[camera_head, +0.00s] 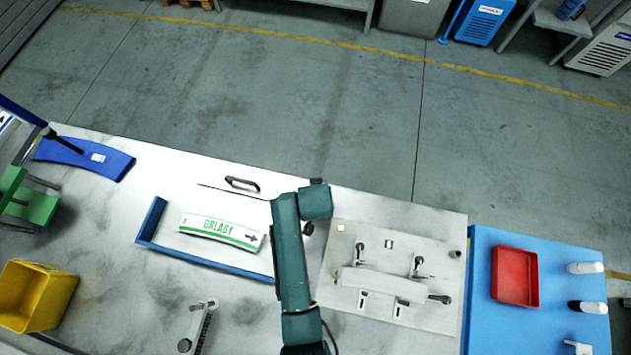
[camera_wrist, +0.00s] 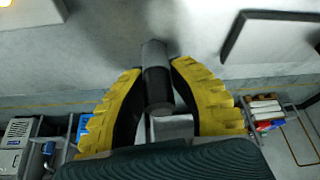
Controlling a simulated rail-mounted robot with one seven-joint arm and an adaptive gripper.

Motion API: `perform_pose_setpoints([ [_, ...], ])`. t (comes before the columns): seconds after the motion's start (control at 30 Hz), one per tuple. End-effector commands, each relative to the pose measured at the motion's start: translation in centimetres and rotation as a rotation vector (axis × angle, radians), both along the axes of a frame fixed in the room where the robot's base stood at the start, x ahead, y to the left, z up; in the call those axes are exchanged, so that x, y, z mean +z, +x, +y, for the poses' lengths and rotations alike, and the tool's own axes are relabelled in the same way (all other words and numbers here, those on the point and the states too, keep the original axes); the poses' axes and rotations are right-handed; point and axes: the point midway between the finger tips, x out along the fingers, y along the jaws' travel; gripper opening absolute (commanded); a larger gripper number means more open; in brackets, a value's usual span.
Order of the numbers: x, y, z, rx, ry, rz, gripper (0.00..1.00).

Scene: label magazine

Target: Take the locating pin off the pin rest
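In the wrist view my gripper (camera_wrist: 157,67) has its two yellow and black fingers closed in on a grey and dark cylinder, which looks like the locating pin (camera_wrist: 158,85). The fingertips appear to touch it from both sides. Its dark round end points toward the camera, and its far end meets or lies close to a pale surface. I cannot tell whether it is still seated. In the head view my green arm hides the gripper and the pin. I cannot make out the pin rest there.
A pale fixture plate (camera_head: 340,292) with clamps lies right of my arm. A label (camera_head: 220,231) lies inside a blue-edged frame (camera_head: 205,261) to the left. A red tray (camera_head: 515,276) sits on the blue surface at right; a yellow bin (camera_head: 38,296) stands far left.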

Motion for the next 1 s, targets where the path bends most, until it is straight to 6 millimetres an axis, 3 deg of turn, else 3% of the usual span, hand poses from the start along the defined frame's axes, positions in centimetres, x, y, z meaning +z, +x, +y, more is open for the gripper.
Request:
perform_pose_setpoints([
  [0.13, 0.0, 0.0, 0.0, 0.0, 0.001, 0.0, 0.0],
  [0.17, 0.0, 0.0, 0.0, 0.0, 0.001, 0.0, 0.25],
  [0.3, 0.0, 0.0, 0.0, 0.0, 0.001, 0.0, 0.52],
  [0.67, 0.4, -0.1, 0.0, 0.0, 0.001, -0.001, 0.54],
  [1.0, 6.4, -2.5, 0.0, 0.0, 0.001, -0.004, 0.54],
])
